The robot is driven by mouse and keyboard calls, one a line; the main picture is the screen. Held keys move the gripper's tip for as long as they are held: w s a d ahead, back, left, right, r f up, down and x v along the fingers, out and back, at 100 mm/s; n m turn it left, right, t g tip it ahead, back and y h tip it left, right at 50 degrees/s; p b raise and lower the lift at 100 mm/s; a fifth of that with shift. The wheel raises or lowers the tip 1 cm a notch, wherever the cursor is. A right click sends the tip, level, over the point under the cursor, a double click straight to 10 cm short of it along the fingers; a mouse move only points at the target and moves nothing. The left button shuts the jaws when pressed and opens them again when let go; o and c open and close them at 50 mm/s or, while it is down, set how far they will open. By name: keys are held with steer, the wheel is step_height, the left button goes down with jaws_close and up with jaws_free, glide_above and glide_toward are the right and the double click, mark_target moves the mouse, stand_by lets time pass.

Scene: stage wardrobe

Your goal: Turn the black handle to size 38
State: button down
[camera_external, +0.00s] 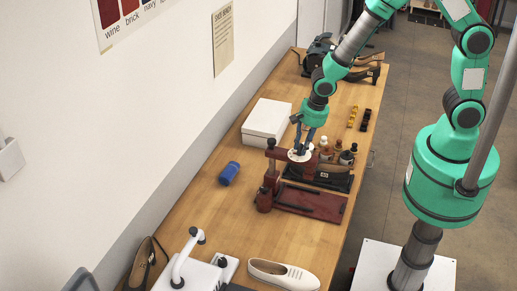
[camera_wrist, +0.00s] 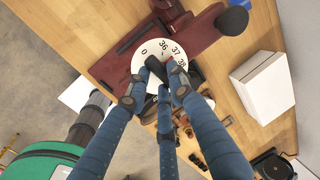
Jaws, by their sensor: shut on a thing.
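A white round dial (camera_wrist: 128,46) sits on the dark red shoe-stretching device (camera_wrist: 112,64), with 0, 36, 37 and 38 readable along its edge in the wrist view. The black handle (camera_wrist: 155,67) stands over the middle of the dial, partly hidden by my fingers; its visible end lies on the side towards the 0. My gripper (camera_wrist: 157,80) is shut on the handle. In the external view my gripper (camera_external: 303,147) reaches down onto the white dial (camera_external: 298,156), and the handle cannot be made out there.
A white box (camera_external: 266,121) stands behind the device. A blue roll (camera_external: 229,173) lies left, and a cream shoe (camera_external: 284,273) lies in front. Wood between them is clear.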

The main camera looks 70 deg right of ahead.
steer(key=m+b, duration=0.1)
steer(key=b, duration=0.1)
steer(key=m+b, duration=0.1)
steer(key=b, duration=0.1)
steer(key=m+b, duration=0.1)
steer(key=b, duration=0.1)
steer(key=shift+a+f+m+h, duration=0.2)
steer(key=shift+f+m+h, duration=0.05)
steer(key=shift+m+h, duration=0.05)
steer(key=m+b, duration=0.2)
steer(key=b, duration=0.2)
steer(key=shift+r, duration=0.15)
steer(key=shift+r+m+h+b, duration=0.1)
steer(key=shift+m+h+b, duration=0.2)
steer(key=c, duration=1.5)
jaws_free()
steer(key=shift+v, duration=6)
steer(key=shift+r, duration=0.1)
